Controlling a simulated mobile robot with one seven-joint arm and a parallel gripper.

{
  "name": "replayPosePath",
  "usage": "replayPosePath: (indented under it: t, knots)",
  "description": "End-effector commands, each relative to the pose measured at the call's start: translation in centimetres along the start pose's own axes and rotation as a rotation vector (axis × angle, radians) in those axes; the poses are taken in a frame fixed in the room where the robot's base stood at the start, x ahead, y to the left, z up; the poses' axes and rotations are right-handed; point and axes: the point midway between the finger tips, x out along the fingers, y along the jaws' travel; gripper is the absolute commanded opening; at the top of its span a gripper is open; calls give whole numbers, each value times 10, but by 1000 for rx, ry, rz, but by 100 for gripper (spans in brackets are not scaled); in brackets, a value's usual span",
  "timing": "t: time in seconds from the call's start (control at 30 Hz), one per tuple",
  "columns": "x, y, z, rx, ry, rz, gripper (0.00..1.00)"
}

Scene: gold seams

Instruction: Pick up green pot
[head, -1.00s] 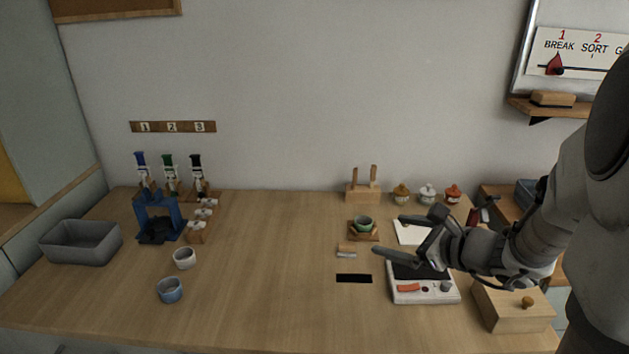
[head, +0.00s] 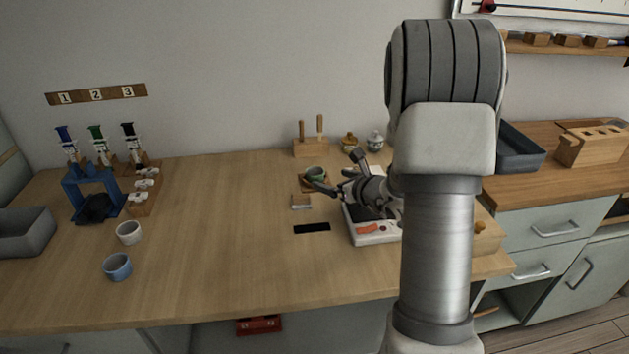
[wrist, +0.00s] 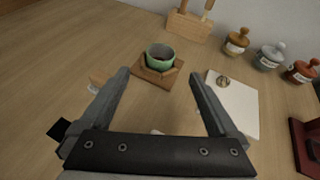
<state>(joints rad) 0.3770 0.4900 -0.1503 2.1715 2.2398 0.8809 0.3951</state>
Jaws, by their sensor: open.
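The green pot (head: 316,174) is a small round cup with a dark inside. It sits upright on a square wooden stand (head: 307,188) near the back of the table. In the wrist view the green pot (wrist: 160,56) rests on the wooden stand (wrist: 155,76), beyond the fingertips and between their lines. My gripper (head: 333,172) is open and empty. In the wrist view my gripper (wrist: 160,75) has its two fingers wide apart, short of the pot. In the head view a fingertip is close to the pot's right side; I cannot tell whether it touches.
A wooden tool holder (wrist: 189,24) stands behind the pot. Several lidded jars (wrist: 237,41) and a white sheet (wrist: 240,108) are to the right. A white cup (head: 129,233) and blue cup (head: 117,267) stand left, with clear table between.

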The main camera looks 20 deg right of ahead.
Motion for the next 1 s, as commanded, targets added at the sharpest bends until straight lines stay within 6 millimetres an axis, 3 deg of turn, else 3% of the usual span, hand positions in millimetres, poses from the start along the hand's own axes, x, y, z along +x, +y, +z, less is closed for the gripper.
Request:
replayPosePath:
  t: [0.1, 0.37, 0.6, 0.93, 1.0]
  knots:
    - [19, 1, -1, -1, 0, 2, 96]
    - [38, 0, 1, 0, -1, 1, 96]
    - [72, -1, 3, -1, 0, 2, 96]
    - [80, -1, 5, 0, 0, 0, 96]
    - [80, -1, 5, 0, 0, 0, 85]
